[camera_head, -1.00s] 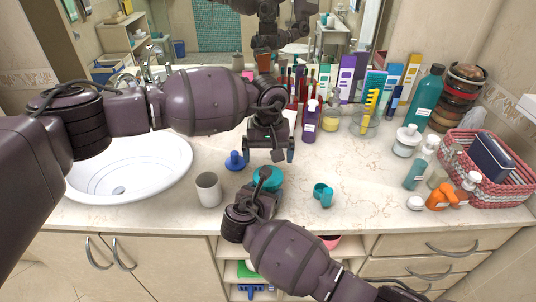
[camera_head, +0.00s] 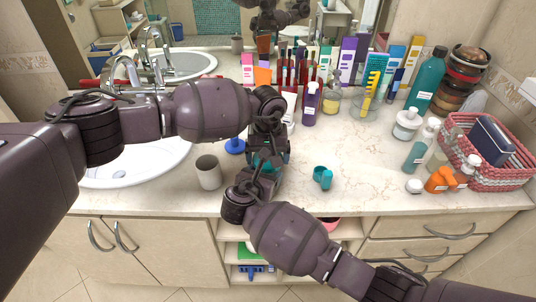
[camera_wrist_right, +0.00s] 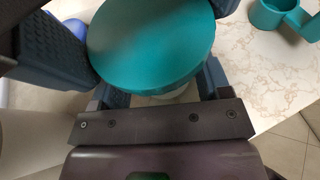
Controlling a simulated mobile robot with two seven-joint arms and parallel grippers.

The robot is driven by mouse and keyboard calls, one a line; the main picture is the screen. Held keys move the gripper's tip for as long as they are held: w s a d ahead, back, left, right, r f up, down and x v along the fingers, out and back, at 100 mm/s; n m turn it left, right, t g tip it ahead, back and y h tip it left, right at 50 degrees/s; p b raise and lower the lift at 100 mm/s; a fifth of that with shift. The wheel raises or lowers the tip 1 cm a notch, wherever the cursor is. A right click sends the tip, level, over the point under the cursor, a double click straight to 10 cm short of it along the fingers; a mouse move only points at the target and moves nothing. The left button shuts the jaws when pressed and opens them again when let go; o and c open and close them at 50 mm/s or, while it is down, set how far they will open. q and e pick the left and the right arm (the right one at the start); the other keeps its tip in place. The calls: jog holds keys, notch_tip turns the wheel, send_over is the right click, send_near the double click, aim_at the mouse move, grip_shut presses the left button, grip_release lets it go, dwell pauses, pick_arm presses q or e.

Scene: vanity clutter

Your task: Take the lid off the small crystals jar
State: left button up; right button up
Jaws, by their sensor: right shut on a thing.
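The small crystals jar has a round teal lid (camera_wrist_right: 155,40), seen large in the right wrist view. A strip of its pale body (camera_wrist_right: 165,96) shows below the lid. In the head view only a bit of teal (camera_head: 263,160) shows between my grippers. My right gripper (camera_wrist_right: 160,92) is shut on the jar, below the lid. My left gripper (camera_head: 268,158) is above the jar, pointing down, with its fingers on either side of the lid. Whether these fingers are open or closed on the lid is hidden by the arms.
A grey cup (camera_head: 209,173) stands left of the jar, with a blue item (camera_head: 235,146) behind it. Bottles (camera_head: 310,104) stand behind.

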pick_arm(q)
jog(key=c, duration=0.5)
jog(key=shift+d+n, duration=0.1)
jog(key=shift+n, duration=1.6)
jog(key=o, duration=0.8)
